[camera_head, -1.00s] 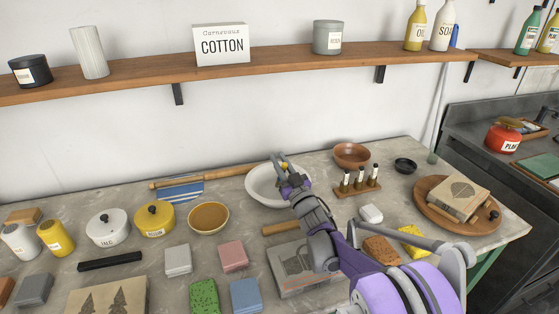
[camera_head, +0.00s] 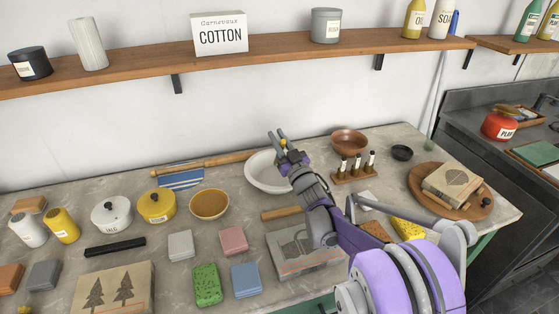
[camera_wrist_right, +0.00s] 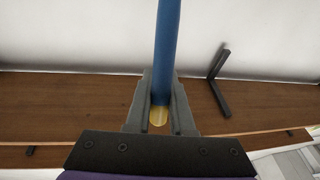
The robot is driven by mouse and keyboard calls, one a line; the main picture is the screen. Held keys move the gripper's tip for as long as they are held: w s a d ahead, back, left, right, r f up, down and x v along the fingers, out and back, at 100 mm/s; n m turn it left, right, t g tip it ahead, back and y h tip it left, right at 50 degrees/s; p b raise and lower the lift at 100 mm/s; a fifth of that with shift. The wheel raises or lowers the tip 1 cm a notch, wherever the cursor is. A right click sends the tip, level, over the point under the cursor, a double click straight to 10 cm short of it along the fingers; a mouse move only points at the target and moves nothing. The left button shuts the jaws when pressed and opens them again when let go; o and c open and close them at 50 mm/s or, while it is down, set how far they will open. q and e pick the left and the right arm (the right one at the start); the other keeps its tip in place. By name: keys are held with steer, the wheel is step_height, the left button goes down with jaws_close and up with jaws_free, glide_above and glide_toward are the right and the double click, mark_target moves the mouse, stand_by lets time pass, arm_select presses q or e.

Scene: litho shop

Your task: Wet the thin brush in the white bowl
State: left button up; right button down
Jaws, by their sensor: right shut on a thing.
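The white bowl (camera_head: 260,174) stands at the back middle of the bench. My right arm covers part of its right side, and its contents cannot be made out. My right gripper (camera_head: 277,137) shows in front of the wall, above the bowl's far rim in the picture. In the right wrist view my right gripper (camera_wrist_right: 160,85) is shut on a thin blue rod (camera_wrist_right: 168,30), apparently the brush, with a yellowish end between the fingers. The rod runs out of the top of that view, and its bristles are not seen. My left gripper is not in view.
A wooden rack of small bottles (camera_head: 354,172) and a brown bowl (camera_head: 348,139) stand right of the white bowl. An ochre bowl (camera_head: 209,204) stands to its left. The wooden shelf (camera_head: 270,61) runs along the wall above. Blocks and pots crowd the bench front.

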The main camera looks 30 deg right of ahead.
steer(key=shift+r+p, duration=1.3)
steer(key=shift+r, duration=0.8)
stand_by(0.5)
step_height(320, 180, up, 4)
steer(key=shift+p, duration=1.25)
